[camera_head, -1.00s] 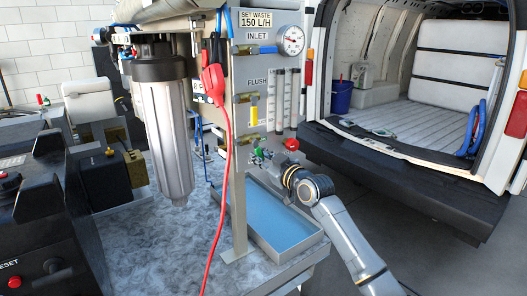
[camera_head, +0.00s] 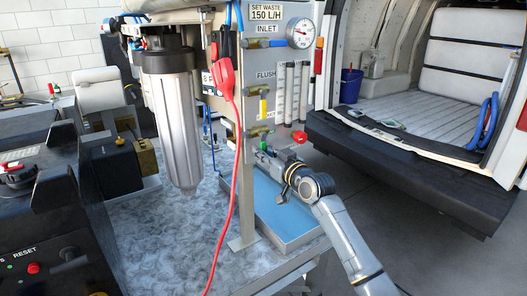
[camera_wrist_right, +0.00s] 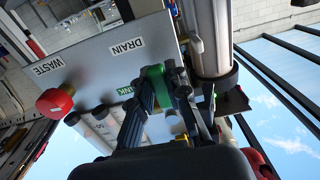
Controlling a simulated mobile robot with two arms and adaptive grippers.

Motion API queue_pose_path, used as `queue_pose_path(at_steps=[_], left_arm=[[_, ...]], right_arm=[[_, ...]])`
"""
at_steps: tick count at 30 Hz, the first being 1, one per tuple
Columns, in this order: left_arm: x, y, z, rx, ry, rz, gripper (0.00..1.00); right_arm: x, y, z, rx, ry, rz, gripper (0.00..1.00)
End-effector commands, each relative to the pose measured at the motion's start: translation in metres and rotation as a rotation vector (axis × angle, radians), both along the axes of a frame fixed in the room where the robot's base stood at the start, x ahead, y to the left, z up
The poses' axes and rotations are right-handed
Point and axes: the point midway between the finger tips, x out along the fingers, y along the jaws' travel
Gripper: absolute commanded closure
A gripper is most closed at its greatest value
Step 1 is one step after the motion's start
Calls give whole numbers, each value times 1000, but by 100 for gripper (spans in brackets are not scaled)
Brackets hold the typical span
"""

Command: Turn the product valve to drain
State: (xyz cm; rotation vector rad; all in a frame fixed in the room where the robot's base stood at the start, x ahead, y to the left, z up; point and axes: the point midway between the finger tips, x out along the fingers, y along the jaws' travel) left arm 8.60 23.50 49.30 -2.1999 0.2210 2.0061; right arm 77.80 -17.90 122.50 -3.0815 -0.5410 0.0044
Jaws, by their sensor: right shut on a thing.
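The product valve's green handle (camera_wrist_right: 157,85) shows in the right wrist view, below the DRAIN label (camera_wrist_right: 127,48) on the grey panel. My right gripper (camera_wrist_right: 165,88) is shut on this handle, with a dark finger on each side. My left gripper is not in view.
A red knob (camera_wrist_right: 55,102) is near the WASTE label (camera_wrist_right: 48,66). Clear flow tubes (camera_head: 290,90) and a yellow flush handle (camera_head: 263,107) are above my right gripper. A red cable (camera_head: 230,150) hangs left of the panel. The blue tray (camera_head: 310,241) is below.

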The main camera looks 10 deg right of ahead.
Motion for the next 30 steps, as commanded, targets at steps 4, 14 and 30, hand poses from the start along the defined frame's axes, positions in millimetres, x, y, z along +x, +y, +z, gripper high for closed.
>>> queue_pose_path(at_steps=[4, 14, 30], left_arm=[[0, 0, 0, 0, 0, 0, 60], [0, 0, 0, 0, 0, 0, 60], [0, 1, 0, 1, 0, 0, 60]], right_arm=[[0, 1, 0, 7, 2, 2, 100], [0, 1, 0, 4, 1, 1, 60], [-48, -18, -2, 0, 1, 0, 60]])
